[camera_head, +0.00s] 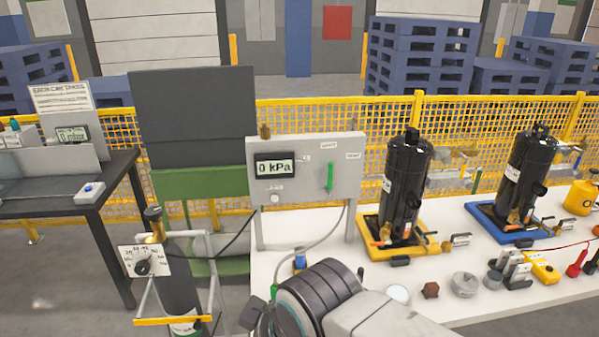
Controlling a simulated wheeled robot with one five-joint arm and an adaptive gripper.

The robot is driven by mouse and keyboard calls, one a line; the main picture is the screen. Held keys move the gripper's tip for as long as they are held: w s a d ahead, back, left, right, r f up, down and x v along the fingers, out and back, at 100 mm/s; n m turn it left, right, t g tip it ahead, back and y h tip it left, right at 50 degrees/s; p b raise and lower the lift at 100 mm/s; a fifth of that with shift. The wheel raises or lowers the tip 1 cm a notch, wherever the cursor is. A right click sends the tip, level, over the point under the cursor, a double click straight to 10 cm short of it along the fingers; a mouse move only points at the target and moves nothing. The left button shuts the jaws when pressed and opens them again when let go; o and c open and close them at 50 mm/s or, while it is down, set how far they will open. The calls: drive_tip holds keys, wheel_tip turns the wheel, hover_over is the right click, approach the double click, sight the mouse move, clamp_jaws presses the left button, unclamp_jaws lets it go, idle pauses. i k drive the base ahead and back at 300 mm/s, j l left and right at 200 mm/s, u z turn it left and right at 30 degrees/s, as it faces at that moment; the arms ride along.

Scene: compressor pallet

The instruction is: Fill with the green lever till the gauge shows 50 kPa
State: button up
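The grey gauge panel (302,183) stands upright on the white table, left of its middle. Its gauge display (275,168) reads 0 kPa. The green lever (329,177) is on the right half of the panel and points about straight up and down. Small labels above and to the right of it are too small to read surely. My arm reaches in from the bottom edge, in front of and below the panel. The dark end of my gripper (258,318) shows low in the picture, well apart from the lever. Its fingers cannot be made out.
A black compressor (405,190) stands on a yellow base to the right, another (527,175) on a blue base farther right. A dark cylinder (178,270) in a frame stands left. Small parts lie along the white table's (470,312) front. A yellow fence (460,110) runs behind.

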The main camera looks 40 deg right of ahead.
sight(328, 188)
drive_tip(key=l+u, duration=0.8)
drive_tip(key=k+l+u, duration=0.15)
drive_tip(key=l+u, duration=0.25)
drive_tip(key=k+l+u, duration=0.15)
drive_tip(key=l+u, duration=0.65)
drive_tip(key=k+l, duration=0.05)
